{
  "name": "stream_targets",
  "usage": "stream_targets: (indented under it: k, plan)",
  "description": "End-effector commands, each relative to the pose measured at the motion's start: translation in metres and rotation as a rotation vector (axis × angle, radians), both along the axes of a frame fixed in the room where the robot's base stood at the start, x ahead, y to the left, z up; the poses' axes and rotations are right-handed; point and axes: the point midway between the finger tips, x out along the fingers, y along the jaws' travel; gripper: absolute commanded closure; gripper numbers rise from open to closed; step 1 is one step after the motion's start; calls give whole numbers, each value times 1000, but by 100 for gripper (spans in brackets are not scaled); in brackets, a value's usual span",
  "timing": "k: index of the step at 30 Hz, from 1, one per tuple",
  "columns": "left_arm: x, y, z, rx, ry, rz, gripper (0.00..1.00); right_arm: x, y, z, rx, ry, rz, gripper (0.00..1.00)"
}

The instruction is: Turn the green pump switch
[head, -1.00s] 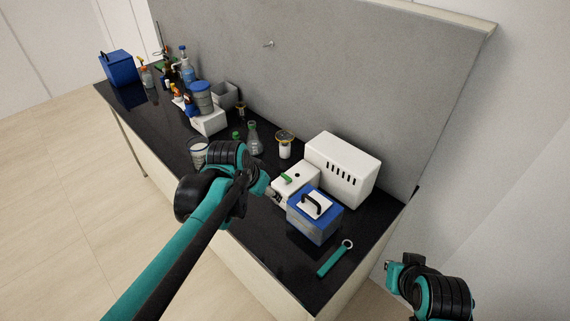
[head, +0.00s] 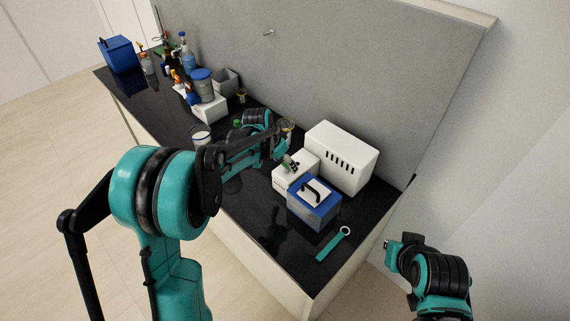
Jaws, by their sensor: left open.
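The pump is a low white box (head: 284,182) on the black bench, left of a larger white box. Its green switch (head: 293,165) is on top and mostly hidden by dark finger parts. My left gripper (head: 288,161) reaches in from the left, at or just above the switch. It is open; whether its fingers touch the switch or stand around it cannot be told. My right gripper (head: 389,252) is at the lower right, off the bench's right end, and its opening is not clear.
The tall white slotted box (head: 342,157) is behind right. A teal wrench-like tool (head: 331,247) lies at the front right. Bottles and containers crowd the bench's far left.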

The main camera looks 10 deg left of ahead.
Motion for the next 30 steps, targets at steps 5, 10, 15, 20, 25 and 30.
stream_targets:
  k: [5,10,15,20,25,30]
  plan:
    - [3,-2,-9,0,0,0,39,0,0,-2,0,0,0,100]
    - [3,-2,-9,0,0,1,39,0,0,-1,0,0,0,100]
    - [3,-2,-9,0,0,1,71,0,0,-1,0,0,0,100]
    - [3,-2,-9,0,0,1,89,0,0,-1,0,0,0,100]
    - [3,-2,-9,0,0,11,89,0,0,-2,0,0,0,100]
    - [3,-4,-9,0,-1,57,89,0,0,-3,0,0,0,100]
